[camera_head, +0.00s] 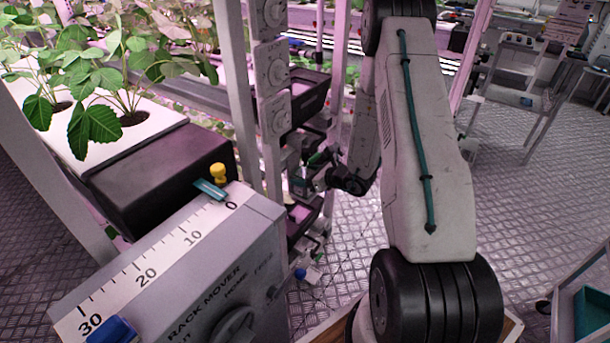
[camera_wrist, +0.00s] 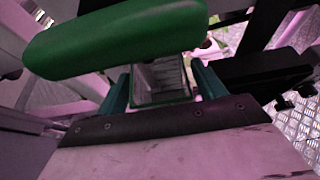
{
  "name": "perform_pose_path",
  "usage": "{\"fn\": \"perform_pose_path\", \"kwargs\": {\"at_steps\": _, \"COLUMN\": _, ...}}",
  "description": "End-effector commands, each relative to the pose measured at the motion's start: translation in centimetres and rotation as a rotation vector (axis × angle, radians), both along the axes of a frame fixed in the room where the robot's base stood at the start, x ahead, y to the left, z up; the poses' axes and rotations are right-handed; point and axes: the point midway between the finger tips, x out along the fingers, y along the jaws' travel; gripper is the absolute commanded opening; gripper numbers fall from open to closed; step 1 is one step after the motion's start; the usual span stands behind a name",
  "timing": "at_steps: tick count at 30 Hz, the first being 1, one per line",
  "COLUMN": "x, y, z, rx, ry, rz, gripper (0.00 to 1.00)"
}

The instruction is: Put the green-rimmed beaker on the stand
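My gripper (camera_wrist: 162,88) has a teal finger on each side of a clear, boxy vessel with a green edge, which looks like the green-rimmed beaker (camera_wrist: 160,76). The fingers appear to press against its sides. A thick green cylinder (camera_wrist: 115,38) crosses the wrist view close to the camera and hides part of what lies beyond; I cannot tell what it belongs to. In the head view, my gripper (camera_head: 318,183) is small and dark, beside the rack post, with the beaker hard to make out there. I cannot make out the stand in either view.
The grey rack mover box (camera_head: 170,285) with its scale stands at front left. White planters with leafy plants (camera_head: 150,115) are behind it. A post with several dials (camera_head: 272,70) stands beside dark shelf trays (camera_head: 308,95). The patterned floor (camera_head: 530,200) is open at right.

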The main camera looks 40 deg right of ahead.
Motion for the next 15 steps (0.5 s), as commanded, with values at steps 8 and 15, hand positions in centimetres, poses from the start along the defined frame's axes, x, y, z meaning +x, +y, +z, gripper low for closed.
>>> {"fn": "perform_pose_path", "kwargs": {"at_steps": 8, "x": 0.0, "y": 0.0, "z": 0.1, "rx": 0.0, "ry": 0.0, "rz": 0.0, "gripper": 0.72}}
{"fn": "perform_pose_path", "kwargs": {"at_steps": 15, "x": -1.9, "y": -0.8, "z": 1.2, "rx": 0.0, "ry": 0.0, "rz": -0.004, "gripper": 0.72}}
